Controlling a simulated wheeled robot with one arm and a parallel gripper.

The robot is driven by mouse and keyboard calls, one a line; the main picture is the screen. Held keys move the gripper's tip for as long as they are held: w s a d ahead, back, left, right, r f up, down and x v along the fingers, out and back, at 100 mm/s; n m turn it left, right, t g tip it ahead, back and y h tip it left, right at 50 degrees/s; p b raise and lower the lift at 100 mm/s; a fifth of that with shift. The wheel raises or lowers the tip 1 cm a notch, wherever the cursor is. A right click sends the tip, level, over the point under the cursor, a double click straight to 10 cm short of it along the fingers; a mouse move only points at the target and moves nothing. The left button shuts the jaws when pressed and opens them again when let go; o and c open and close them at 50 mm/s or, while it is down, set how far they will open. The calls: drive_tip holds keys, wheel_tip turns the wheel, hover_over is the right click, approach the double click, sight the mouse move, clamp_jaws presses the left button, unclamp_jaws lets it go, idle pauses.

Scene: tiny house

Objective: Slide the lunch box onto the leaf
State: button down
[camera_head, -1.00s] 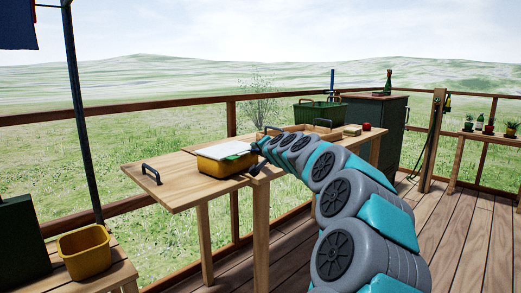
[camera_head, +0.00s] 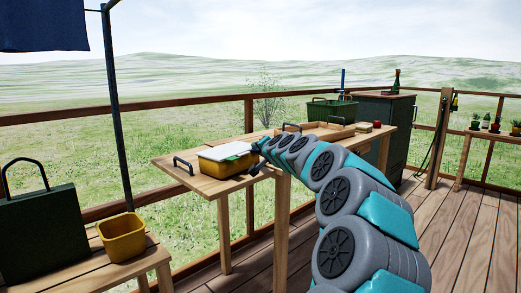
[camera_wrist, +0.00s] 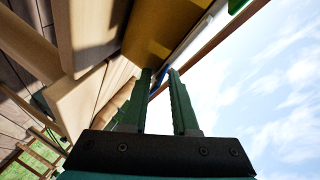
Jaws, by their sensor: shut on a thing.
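The lunch box (camera_head: 222,170) is a yellow box with a white top and a green strip at its right end. It rests flat over the leaf (camera_head: 208,187), the light wooden left end of the table with a dark handle (camera_head: 183,166) near its outer edge. In the wrist view, my fingers (camera_wrist: 162,72) are close together at the yellow box wall (camera_wrist: 155,30), shut on the lunch box. The exact contact and the seam under the box are hidden.
The table (camera_head: 270,140) carries a wooden tray (camera_head: 320,131), a red item (camera_head: 377,124) and a green crate (camera_head: 332,109) stands behind. A yellow bin (camera_head: 122,238) and dark bag (camera_head: 45,235) are at left. A railing (camera_head: 180,113) runs behind.

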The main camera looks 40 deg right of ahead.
drive_tip(key=shift+a, duration=0.55)
drive_tip(key=c, duration=0.6)
unclamp_jaws()
drive_tip(key=shift+d, duration=0.1)
drive_tip(key=shift+s, duration=0.15)
drive_tip(key=shift+v, duration=3.8)
drive_tip(key=shift+s, duration=0.1)
